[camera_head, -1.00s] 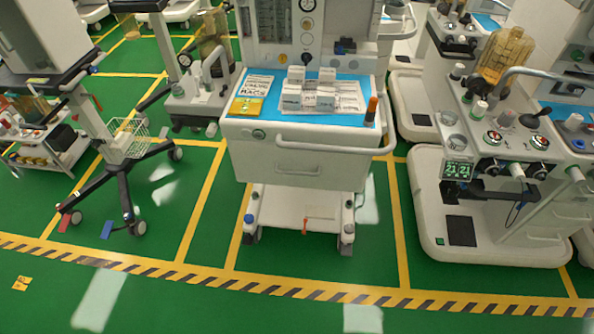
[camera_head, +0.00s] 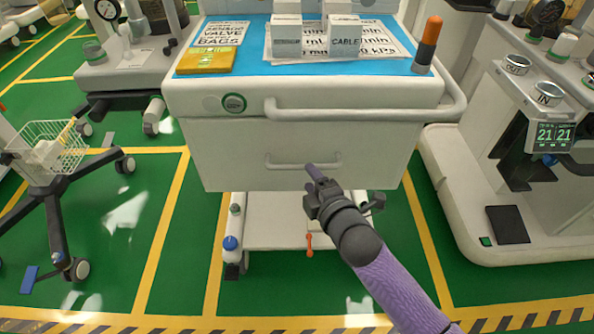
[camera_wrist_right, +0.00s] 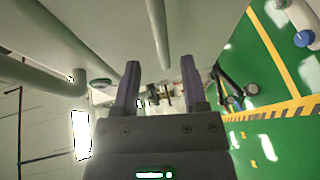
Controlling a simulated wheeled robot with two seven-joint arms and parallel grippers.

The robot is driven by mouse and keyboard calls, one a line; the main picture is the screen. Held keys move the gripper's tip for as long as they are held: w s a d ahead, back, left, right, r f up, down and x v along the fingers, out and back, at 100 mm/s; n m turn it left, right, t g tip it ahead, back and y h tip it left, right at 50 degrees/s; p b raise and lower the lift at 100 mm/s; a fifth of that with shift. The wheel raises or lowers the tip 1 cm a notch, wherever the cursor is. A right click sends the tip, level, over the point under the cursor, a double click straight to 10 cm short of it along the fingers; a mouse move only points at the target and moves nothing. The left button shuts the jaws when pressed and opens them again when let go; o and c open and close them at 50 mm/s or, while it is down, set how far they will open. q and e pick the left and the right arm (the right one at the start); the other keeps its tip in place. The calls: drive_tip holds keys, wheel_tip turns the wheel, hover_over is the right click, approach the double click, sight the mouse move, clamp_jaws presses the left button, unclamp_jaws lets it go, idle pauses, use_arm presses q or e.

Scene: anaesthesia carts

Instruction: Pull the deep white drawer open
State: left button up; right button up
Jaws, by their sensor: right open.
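The deep white drawer (camera_head: 235,150) is the broad front below the cart's worktop, and it looks shut. Its short bar handle (camera_head: 290,165) sits low on the front. My right gripper (camera_head: 314,178) is at the right end of this handle, in front of the drawer. In the wrist view the two purple-grey fingers of the right gripper (camera_wrist_right: 160,78) are apart. A pale bar, apparently the drawer handle (camera_wrist_right: 158,35), lines up with the gap between them. I cannot tell whether they touch it. My left gripper is not in view.
A longer rail (camera_head: 350,115) runs across the worktop edge above the drawer. White boxes (camera_head: 343,38), a yellow pack (camera_head: 206,61) and an orange-topped cylinder (camera_head: 428,45) stand on the blue top (camera_head: 255,62). Another machine (camera_head: 480,210) stands close on the right. Green floor is free in front.

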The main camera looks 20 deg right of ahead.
sight(303, 169)
drive_tip(key=b+x, duration=0.2)
drive_tip(key=x, duration=0.3)
drive_tip(key=shift+w+f+b, duration=0.2)
drive_tip(key=shift+w+b, duration=0.1)
drive_tip(key=c, duration=0.6)
clamp_jaws()
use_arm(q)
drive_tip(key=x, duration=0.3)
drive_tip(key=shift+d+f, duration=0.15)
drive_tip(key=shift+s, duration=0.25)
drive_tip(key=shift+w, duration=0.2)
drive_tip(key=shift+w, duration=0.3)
